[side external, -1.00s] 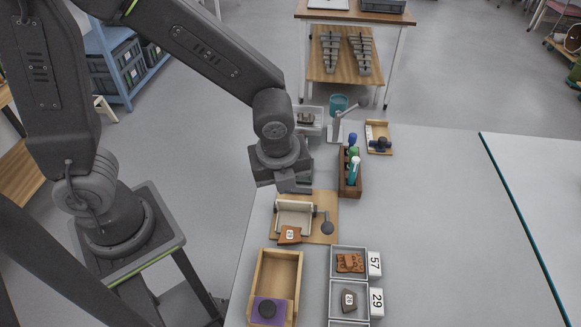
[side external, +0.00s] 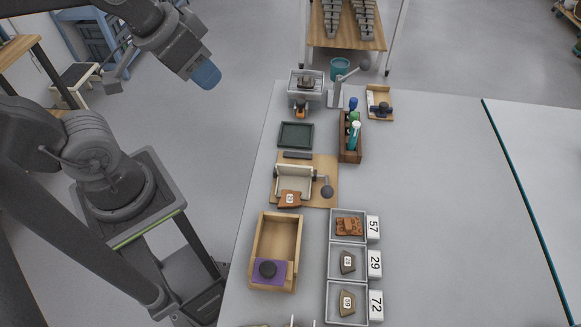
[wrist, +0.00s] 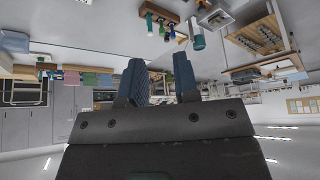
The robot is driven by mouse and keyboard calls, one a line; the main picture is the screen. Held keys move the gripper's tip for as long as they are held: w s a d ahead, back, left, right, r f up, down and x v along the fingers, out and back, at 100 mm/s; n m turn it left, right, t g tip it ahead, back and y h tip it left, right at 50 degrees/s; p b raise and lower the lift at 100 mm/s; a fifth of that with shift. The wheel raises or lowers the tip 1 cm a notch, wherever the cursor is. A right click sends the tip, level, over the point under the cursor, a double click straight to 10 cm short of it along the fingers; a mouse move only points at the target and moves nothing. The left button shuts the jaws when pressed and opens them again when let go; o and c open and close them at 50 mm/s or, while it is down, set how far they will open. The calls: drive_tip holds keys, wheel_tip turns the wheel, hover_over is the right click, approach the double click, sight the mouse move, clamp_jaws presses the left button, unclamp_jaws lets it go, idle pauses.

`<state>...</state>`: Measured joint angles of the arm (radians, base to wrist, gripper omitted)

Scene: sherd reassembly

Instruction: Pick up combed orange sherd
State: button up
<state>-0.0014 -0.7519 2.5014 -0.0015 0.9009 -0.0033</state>
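Two orange sherds show in the side view. One orange sherd (side external: 290,199) with a white label lies at the front of the white holder on the wooden board. Another orange sherd (side external: 349,226) with dark marks lies in the grey tray beside the card 57. The combing is too small to tell on either. My gripper (side external: 205,72) is raised at the upper left, off the table and far from both sherds. In the wrist view its two blue fingers (wrist: 161,70) stand apart with nothing between them.
Grey trays beside cards 29 (side external: 375,263) and 72 (side external: 376,304) hold brownish sherds. A wooden box (side external: 257,240) holds a purple pad with a dark round object. A dark green tray (side external: 296,135) and a bottle rack (side external: 350,155) stand farther back. The table's right side is clear.

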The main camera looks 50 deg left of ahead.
drive_tip(key=o, duration=0.8)
drive_tip(key=m+g+y, duration=0.2)
drive_tip(key=m+g, duration=0.1)
drive_tip(key=m, duration=1.1)
hover_over(290, 201)
drive_tip(key=s+a, duration=0.3)
wheel_tip(290, 201, down, 11)
drive_tip(key=d+f+m+y, duration=0.1)
drive_tip(key=d+f+m, duration=0.6)
drive_tip(key=f+m, duration=0.5)
drive_tip(key=x, duration=1.3)
drive_tip(key=shift+a+r, duration=0.1)
drive_tip(key=shift+a, duration=0.25)
